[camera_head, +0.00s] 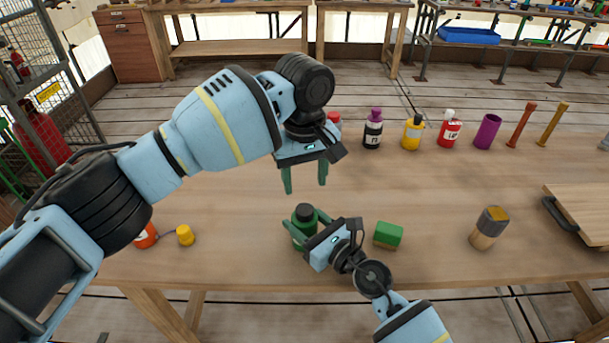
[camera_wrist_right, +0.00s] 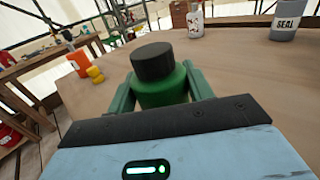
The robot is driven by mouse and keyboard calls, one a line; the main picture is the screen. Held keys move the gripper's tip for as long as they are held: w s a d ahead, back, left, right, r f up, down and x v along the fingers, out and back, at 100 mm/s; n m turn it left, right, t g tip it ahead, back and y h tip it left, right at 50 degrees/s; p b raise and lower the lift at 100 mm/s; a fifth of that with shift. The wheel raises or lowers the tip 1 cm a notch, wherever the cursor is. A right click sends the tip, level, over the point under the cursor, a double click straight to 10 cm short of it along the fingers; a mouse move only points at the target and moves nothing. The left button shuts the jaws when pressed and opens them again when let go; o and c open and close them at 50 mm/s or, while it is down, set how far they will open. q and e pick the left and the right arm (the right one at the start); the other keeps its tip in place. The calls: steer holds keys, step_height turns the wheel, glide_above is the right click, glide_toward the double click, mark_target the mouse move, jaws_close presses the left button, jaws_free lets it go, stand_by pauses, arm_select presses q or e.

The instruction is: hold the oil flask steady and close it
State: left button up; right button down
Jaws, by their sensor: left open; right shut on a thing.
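The green oil flask (camera_head: 300,240) stands near the front edge of the table, with a black cap (camera_head: 305,212) on its top. My right gripper (camera_head: 304,222) is shut around the flask's body from the front right. In the right wrist view the flask (camera_wrist_right: 165,97) sits between both fingers, and the black cap (camera_wrist_right: 152,62) rises above them. I cannot tell how tightly the cap sits. My left gripper (camera_head: 306,186) is open and empty, pointing down above the cap, with a gap between fingertips and cap.
A green block (camera_head: 388,235) and a two-tone jar (camera_head: 490,229) stand right of the flask. An orange bottle (camera_head: 146,236) and yellow piece (camera_head: 185,235) are at left. Several bottles, including a yellow one (camera_head: 412,134), line the back. A board (camera_head: 582,208) lies at far right.

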mark_target(304, 209)
arm_select(q)
steer(key=n, duration=0.5)
steer(key=shift+s, duration=0.1)
steer(key=shift+f, duration=3.95)
